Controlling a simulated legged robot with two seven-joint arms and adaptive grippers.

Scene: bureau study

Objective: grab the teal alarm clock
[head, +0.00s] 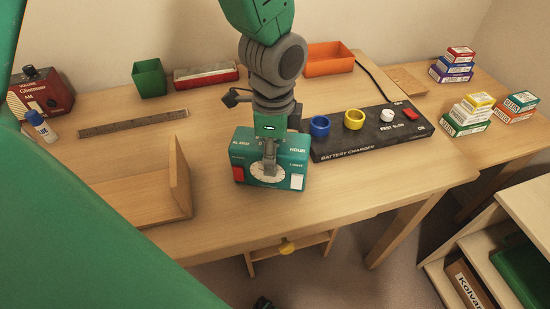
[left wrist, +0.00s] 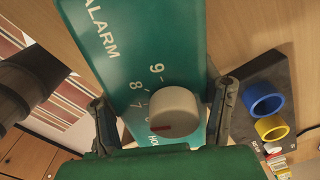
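The teal alarm clock (head: 240,152) stands on the desk near its front edge, with a round white dial, a red patch and a white patch on its front. My left gripper (head: 269,150) reaches down over it from above. One finger lies across the clock's front, partly hiding the dial; the other is hidden behind. In the left wrist view the clock (left wrist: 180,50) shows a white knob and numbers. It lies between the two fingers of my left gripper (left wrist: 163,115), which appear shut against its two opposite sides. My right gripper is not in view.
A black battery charger (head: 345,143) with coloured rings stands close right of the clock. A wooden bookend (head: 180,178) is to the left. A ruler (head: 135,122), green cup (head: 149,78) and orange tray (head: 328,58) lie farther back. The desk (head: 215,225) is clear in front.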

